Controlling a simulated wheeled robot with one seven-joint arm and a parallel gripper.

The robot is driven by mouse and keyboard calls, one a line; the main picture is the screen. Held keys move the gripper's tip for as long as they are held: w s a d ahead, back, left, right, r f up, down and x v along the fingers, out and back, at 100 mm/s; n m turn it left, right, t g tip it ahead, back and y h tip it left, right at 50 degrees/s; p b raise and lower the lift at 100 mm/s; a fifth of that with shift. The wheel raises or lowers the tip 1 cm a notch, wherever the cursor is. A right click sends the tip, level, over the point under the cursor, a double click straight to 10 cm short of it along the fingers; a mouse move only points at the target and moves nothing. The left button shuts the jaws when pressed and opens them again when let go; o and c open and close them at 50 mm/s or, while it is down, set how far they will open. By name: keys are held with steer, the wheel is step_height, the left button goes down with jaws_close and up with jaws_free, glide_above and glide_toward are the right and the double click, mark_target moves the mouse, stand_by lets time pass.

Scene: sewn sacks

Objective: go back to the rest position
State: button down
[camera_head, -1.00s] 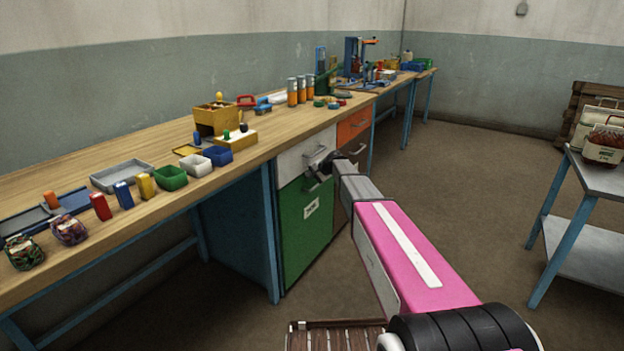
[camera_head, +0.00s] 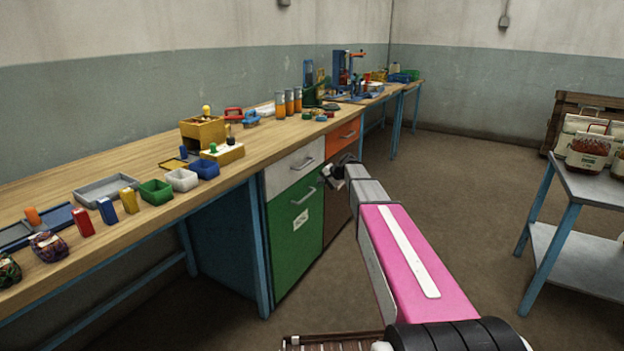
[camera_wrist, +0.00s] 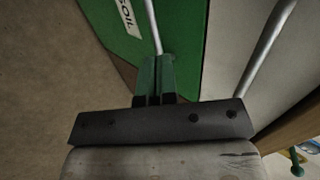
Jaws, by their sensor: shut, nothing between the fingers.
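My gripper (camera_head: 333,170) is shut and empty at the end of my pink and grey arm. In the head view it shows in front of the bench cabinet, overlapping the edge between the green door (camera_head: 292,248) and the brown door (camera_head: 337,208). The wrist view shows the closed fingers (camera_wrist: 155,75) with the green door, its "SOIL" label and a metal bar handle (camera_wrist: 153,25) beyond them. A second bar handle (camera_wrist: 266,60) is on the pale drawer front. I cannot tell whether the fingertips touch the handle. The doors and drawers look closed.
The wooden workbench (camera_head: 130,228) runs along the left, with jars, small coloured bins and a yellow box (camera_head: 203,132) on top. A metal table (camera_head: 600,184) with sacks stands right. A slatted wooden thing (camera_head: 335,342) lies low in front. The floor (camera_head: 460,200) between is clear.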

steer(key=s+d+f+n+g+h, duration=0.1)
steer(key=s+f, duration=0.3)
steer(key=s, duration=0.9)
steer(key=s+d+f+n+g+h, duration=0.2)
steer(key=s+d+f+n+h, duration=0.1)
steer(key=s, duration=1)
steer(key=s+d+f+n+g+h, duration=0.2)
steer(key=s+f, duration=0.4)
steer(key=s, duration=0.7)
steer(key=shift+s+d+f+n+h, duration=0.15)
steer(key=shift+d+n+h, duration=0.25)
steer(key=shift+d+h, duration=0.35)
steer(key=shift+a, duration=0.1)
